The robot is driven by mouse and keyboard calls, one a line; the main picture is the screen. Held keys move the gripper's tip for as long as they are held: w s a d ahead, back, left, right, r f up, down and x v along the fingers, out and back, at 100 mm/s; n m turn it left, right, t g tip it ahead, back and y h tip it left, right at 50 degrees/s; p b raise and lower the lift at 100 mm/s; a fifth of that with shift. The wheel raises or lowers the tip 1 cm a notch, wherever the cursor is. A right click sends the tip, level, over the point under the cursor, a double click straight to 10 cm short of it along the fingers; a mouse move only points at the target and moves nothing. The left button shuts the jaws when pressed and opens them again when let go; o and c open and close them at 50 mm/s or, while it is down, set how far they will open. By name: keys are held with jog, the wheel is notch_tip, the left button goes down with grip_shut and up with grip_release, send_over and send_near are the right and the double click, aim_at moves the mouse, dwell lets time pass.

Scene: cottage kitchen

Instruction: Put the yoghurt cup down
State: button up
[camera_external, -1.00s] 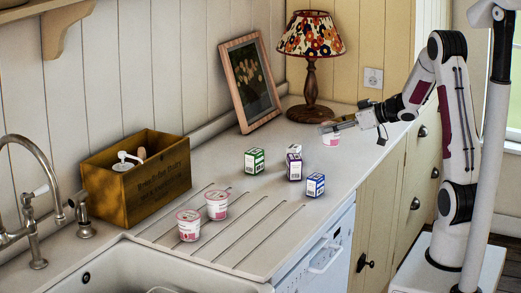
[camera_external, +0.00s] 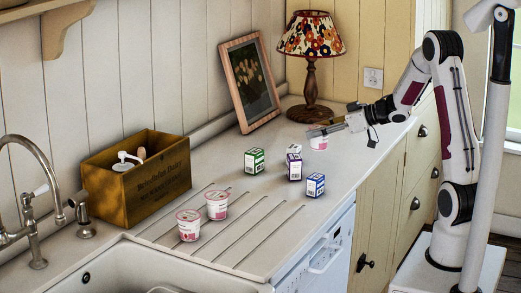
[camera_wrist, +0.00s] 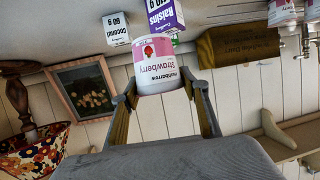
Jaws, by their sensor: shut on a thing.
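A white and pink strawberry yoghurt cup (camera_external: 319,144) is between the fingers of my gripper (camera_external: 324,130), at the right part of the counter. In the wrist view the same cup (camera_wrist: 163,72) shows its strawberry label upside down, with a finger of my gripper (camera_wrist: 165,92) on each side. The gripper is shut on the cup. The cup is at or just above the counter; I cannot tell if it touches. Two more yoghurt cups, one (camera_external: 217,205) behind the other (camera_external: 188,225), stand upright on the grooved drainer by the sink.
A green box (camera_external: 254,161), a purple box (camera_external: 294,167) and a blue box (camera_external: 315,186) stand mid-counter. A lamp (camera_external: 311,80) and a picture frame (camera_external: 235,85) are behind. A wooden crate (camera_external: 150,190) stands left, near the sink tap (camera_external: 35,200). Counter around the boxes is clear.

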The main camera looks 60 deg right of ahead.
jog(key=w+a, duration=0.6)
jog(key=a, duration=0.4)
jog(key=w+a, duration=0.7)
jog(key=a, duration=0.2)
jog(key=shift+w+a+r, duration=0.25)
jog(key=shift+w+a, duration=0.05)
jog(key=shift+a, duration=0.05)
jog(key=shift+f, duration=0.1)
jog(key=shift+f, duration=3)
jog(key=shift+f, duration=0.1)
jog(key=shift+f, duration=1.8)
jog(key=shift+f, duration=0.1)
